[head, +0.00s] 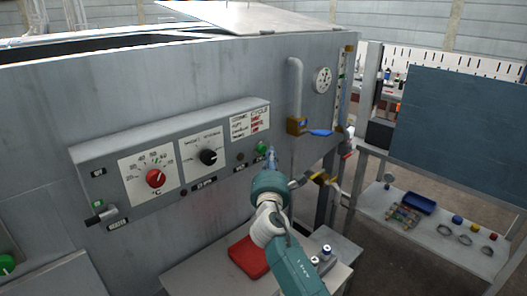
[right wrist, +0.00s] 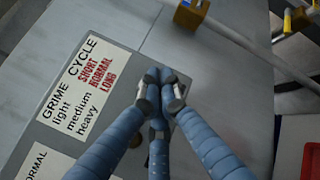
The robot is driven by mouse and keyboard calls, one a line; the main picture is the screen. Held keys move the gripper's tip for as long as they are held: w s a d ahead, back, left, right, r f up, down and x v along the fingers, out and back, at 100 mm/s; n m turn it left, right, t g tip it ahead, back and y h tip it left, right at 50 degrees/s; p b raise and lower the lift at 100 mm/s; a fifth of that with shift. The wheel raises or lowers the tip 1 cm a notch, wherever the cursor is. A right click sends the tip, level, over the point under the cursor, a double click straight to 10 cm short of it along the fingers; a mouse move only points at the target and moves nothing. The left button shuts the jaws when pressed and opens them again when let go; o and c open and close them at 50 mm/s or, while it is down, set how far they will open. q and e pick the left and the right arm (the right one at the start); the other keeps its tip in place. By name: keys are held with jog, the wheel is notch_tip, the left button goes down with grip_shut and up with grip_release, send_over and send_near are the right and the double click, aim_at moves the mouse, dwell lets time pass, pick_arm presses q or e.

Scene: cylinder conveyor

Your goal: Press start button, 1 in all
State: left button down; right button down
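A green button (head: 262,148) sits at the right end of the grey control panel (head: 85,165) on the machine's front. My right gripper (head: 271,152) is right beside it in the head view, its fingertips close to the panel's end. In the right wrist view its blue fingers (right wrist: 160,82) are drawn together with nothing between them. They cover the area beside the grime cycle label (right wrist: 85,95), and the green button is hidden there. I cannot tell whether the fingertips touch the button. My left gripper is not in view.
The panel also carries a red knob (head: 155,178), a black knob (head: 208,157) and a small dark button (head: 241,157). A blue-handled valve (head: 320,132) and pipe are to the right. A red tray (head: 248,257) lies on a table below.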

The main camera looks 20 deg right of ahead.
jog(key=shift+w, duration=0.1)
jog(key=shift+w+a, duration=0.2)
jog(key=shift+w, duration=0.15)
jog(key=shift+w+a+b, duration=0.15)
jog(key=shift+w+b, duration=0.25)
dwell(0.7)
dwell(0.4)
jog(key=shift+s+d+p, duration=0.3)
jog(key=shift+s+p, duration=0.3)
jog(key=shift+s, duration=0.25)
jog(key=s+p, duration=0.1)
jog(key=s+d, duration=0.1)
jog(key=s, duration=0.1)
jog(key=s+p, duration=0.1)
jog(key=shift+s+d+p, duration=0.3)
jog(key=shift+s+d, duration=0.05)
